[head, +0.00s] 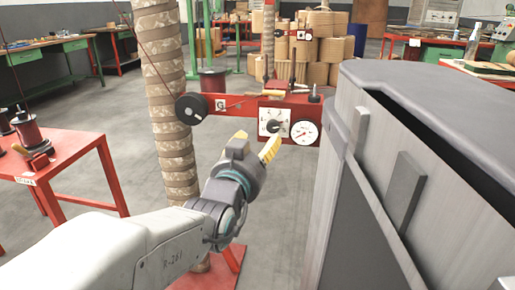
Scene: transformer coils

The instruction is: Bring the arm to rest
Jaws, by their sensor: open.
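My arm (130,250) reaches in from the lower left of the head view, and my gripper (268,143) is at its end near the middle. The gripper is open, with a yellow finger pad showing. I see nothing held in it. It appears in front of a red panel box (289,118) that carries a white dial plate with a dark knob (272,125) and a round white gauge (304,132). The fingertips overlap the knob's lower edge in the picture. I cannot tell whether they touch it.
A large grey metal cabinet (350,215) stands close on the right. A wrapped column (163,80) rises left of the gripper. A red table (75,150) with a red spool (30,132) is at the left. Brown rolls (325,50) are stacked behind. Grey floor between is open.

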